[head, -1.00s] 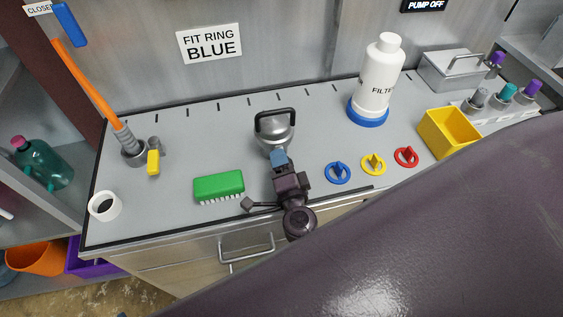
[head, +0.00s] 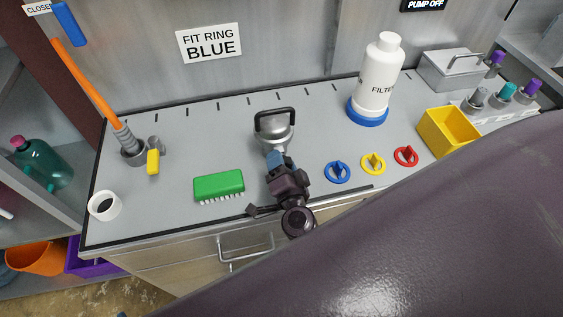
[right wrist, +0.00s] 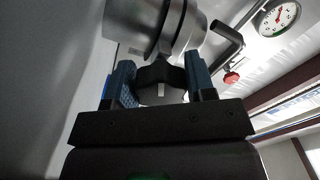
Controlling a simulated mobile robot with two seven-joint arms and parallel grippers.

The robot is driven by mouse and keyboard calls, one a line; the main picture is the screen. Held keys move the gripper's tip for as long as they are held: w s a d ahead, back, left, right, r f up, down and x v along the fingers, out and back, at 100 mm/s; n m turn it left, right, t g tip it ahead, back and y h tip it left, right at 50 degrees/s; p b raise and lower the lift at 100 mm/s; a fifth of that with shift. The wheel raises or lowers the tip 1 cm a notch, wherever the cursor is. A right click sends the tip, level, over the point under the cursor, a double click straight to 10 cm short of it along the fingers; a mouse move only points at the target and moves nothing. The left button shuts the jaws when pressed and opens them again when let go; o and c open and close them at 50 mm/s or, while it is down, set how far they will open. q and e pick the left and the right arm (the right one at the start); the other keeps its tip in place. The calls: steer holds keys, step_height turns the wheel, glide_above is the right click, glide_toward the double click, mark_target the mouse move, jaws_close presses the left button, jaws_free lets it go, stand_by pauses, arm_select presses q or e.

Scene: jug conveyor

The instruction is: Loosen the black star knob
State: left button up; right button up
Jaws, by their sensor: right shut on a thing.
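The black star knob (right wrist: 160,75) shows in the right wrist view between the two blue fingers of my right gripper (right wrist: 160,88), which is shut on it. The knob sits against the front of a grey metal housing with a domed lid and a black handle, which stands on the counter in the head view (head: 274,130). In the head view my right gripper (head: 276,160) reaches to the near side of this housing and hides the knob. My left gripper is not in view.
A green brush (head: 219,186) lies left of my right gripper. Blue (head: 337,173), yellow (head: 373,164) and red (head: 406,156) rings lie to its right. A white filter bottle (head: 379,80) stands behind on a blue ring (head: 367,113). A sign reads "FIT RING BLUE" (head: 209,43).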

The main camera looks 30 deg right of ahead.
steer(key=o, duration=0.9)
steer(key=shift+o, duration=0.2)
steer(key=shift+s, duration=0.15)
steer(key=b+v, duration=0.2)
steer(key=v, duration=0.8)
steer(key=shift+s, duration=0.25)
